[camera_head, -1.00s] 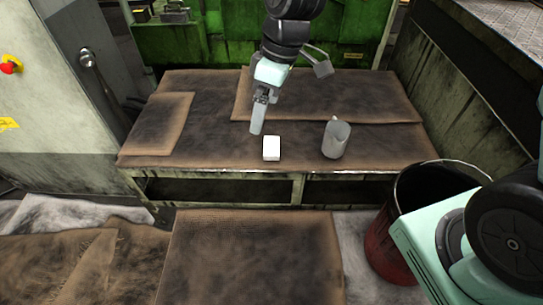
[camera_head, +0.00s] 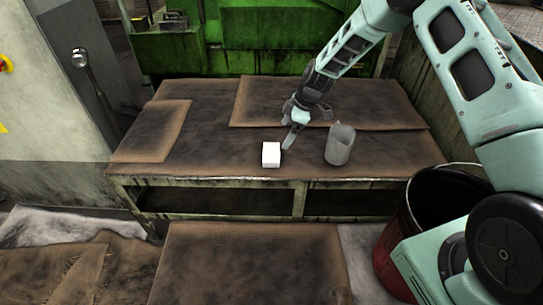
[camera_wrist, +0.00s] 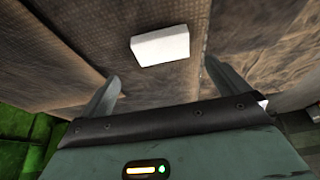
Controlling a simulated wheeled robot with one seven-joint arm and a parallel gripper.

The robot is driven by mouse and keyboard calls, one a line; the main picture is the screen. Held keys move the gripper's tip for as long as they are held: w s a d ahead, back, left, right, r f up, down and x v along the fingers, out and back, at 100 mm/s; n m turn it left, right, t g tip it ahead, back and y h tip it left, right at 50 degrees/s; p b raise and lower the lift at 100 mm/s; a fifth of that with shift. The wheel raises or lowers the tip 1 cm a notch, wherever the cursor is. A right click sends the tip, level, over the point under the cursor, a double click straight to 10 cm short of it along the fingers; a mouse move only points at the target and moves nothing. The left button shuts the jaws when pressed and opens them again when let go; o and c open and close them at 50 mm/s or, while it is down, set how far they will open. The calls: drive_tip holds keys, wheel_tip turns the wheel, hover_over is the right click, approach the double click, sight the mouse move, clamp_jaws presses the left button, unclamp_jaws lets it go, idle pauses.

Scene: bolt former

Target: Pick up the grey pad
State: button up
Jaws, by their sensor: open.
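A small block-shaped pad (camera_head: 271,154), pale grey to white, lies on the worn table (camera_head: 200,157) near its front edge. My gripper (camera_head: 290,138) is open and empty, just behind and to the right of the pad, pointing down toward the tabletop. In the wrist view the pad (camera_wrist: 160,45) lies ahead of the two spread fingers (camera_wrist: 163,85), roughly centred between them and apart from both. No part of the pad is hidden in the head view.
Brown mats (camera_head: 160,130) cover parts of the tabletop. A dark red-black bin (camera_head: 395,245) stands on the floor at the front right. The table left of the pad is clear.

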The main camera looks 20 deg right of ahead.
sight(273, 152)
drive_tip(key=x, duration=1)
drive_tip(key=shift+a+b, duration=0.15)
drive_tip(key=shift+b, duration=0.15)
drive_tip(key=c, duration=0.7)
drive_tip(key=shift+o, duration=0.2)
wheel_tip(273, 152, up, 10)
drive_tip(key=shift+p, duration=0.35)
